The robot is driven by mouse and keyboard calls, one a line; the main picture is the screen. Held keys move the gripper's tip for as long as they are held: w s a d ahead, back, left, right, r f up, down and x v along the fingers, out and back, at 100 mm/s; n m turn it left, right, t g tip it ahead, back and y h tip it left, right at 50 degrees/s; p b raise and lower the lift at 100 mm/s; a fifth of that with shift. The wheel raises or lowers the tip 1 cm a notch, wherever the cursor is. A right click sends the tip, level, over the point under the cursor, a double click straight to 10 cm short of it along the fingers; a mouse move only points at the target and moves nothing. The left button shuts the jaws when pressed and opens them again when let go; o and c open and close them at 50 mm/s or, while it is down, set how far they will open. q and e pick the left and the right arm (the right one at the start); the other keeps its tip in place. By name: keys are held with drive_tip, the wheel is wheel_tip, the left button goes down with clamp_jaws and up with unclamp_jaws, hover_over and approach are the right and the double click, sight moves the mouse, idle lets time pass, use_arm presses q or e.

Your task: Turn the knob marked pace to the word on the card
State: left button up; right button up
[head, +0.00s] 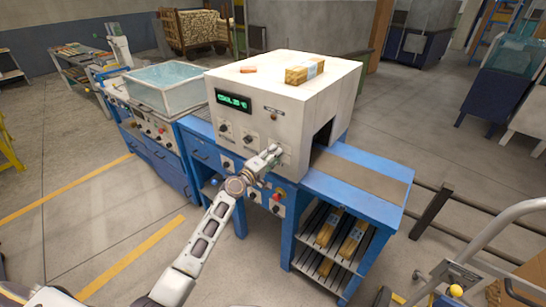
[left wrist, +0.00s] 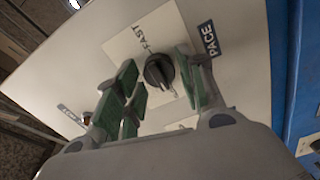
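In the left wrist view, a black knob (left wrist: 158,71) sits on a pale square plate, with the word FAST (left wrist: 143,43) printed beside it. A dark label reading PACE (left wrist: 208,38) is next to the plate. My left gripper (left wrist: 163,82) is open, its green-padded fingers on either side of the knob, with gaps visible. Other words on the plate are hidden by the fingers. In the head view my left gripper (head: 268,160) is at the front of the white machine (head: 290,105) and covers the knob. I cannot make out the card. My right gripper is not in view.
A green display (head: 234,102) and other knobs (head: 225,127) are on the machine's front. A wooden block (head: 304,71) and a small orange piece (head: 248,69) lie on top. A blue bench (head: 370,205) with a conveyor belt extends right. A water tank (head: 165,85) stands left.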

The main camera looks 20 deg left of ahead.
use_arm(q)
drive_tip(key=shift+o, duration=0.7)
drive_tip(key=v, duration=1.2)
idle(0.7)
drive_tip(key=shift+m, duration=0.4)
